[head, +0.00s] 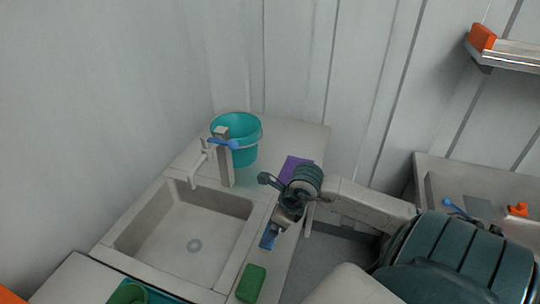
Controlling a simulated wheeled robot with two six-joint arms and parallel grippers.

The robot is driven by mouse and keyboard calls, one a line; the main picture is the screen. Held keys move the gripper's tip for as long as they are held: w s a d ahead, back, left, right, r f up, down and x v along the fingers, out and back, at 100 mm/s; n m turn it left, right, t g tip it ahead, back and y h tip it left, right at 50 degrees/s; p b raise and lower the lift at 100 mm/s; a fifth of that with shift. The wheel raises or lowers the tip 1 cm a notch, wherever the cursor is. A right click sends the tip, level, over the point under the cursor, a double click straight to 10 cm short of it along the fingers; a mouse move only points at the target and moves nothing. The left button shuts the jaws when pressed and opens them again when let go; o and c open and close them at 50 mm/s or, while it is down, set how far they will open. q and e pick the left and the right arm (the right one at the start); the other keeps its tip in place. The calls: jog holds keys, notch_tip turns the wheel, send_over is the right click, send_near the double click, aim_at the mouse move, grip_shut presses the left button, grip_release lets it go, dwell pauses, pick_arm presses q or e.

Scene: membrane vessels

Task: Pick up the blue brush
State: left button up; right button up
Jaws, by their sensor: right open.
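My right gripper (274,232) is over the right edge of the sink counter, pointing down and open. A small blue piece, which looks like part of the blue brush (268,239), shows right at its fingertips. The gripper and wrist hide the rest of it, and I cannot tell whether the fingers touch it or stand around it. My left gripper is not in view.
The counter (308,137) holds a sink (180,238), a tap with blue handles (224,160), a teal bucket (246,153), a purple cloth or sponge (295,168) and a green sponge (251,284). Another table (436,172) stands right, with a blue item (455,208) on it.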

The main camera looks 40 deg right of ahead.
aim_at(269, 248)
jog(key=b+x, duration=0.2)
jog(key=x, duration=0.1)
jog(key=b+x, duration=0.1)
jog(key=shift+s+a+f, duration=0.1)
jog(key=shift+s+f, duration=0.1)
jog(key=shift+f, duration=0.2)
jog(key=shift+w+f, duration=0.2)
jog(key=shift+f, duration=0.15)
jog(key=shift+r, duration=0.1)
jog(key=c, duration=0.7)
